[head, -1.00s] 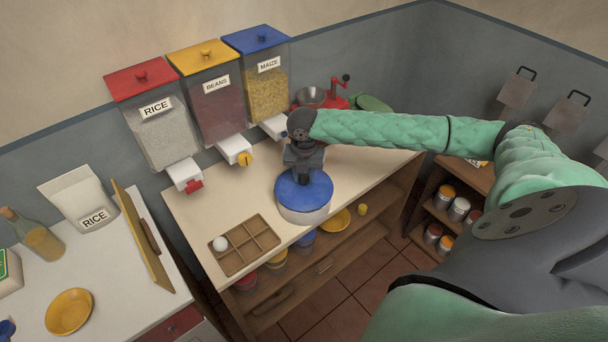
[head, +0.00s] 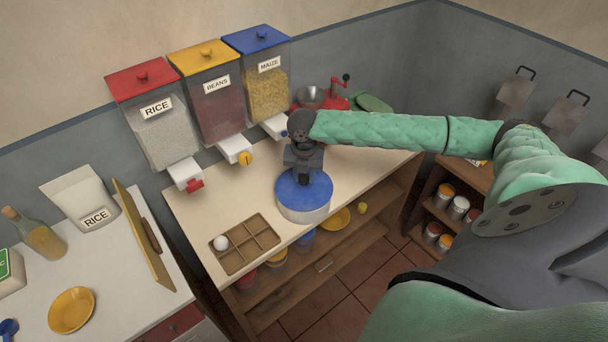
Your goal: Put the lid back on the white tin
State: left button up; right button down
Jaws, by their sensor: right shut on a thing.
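The white tin (head: 303,214) stands near the front edge of the counter, right of the wooden tray. The blue lid (head: 290,189) covers its top, and I see no clear gap between them; I cannot tell whether it is fully seated. My right gripper (head: 304,180) comes down from above and is shut on the lid at its middle. The gripper hides the grasped part of the lid. My left gripper is not in view.
A wooden compartment tray (head: 245,261) holding a white egg-like ball (head: 221,243) lies left of the tin. Rice, beans and maize dispensers (head: 212,100) hang on the wall behind. A red grinder (head: 327,98) stands at the back right.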

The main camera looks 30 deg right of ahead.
jog(key=shift+p, duration=0.45)
dwell(0.4)
dwell(0.3)
jog(key=shift+c, duration=2.4)
grip_release()
jog(key=shift+r, duration=0.15)
jog(key=shift+r+p, duration=3.3)
jog(key=shift+r, duration=0.05)
grip_shut()
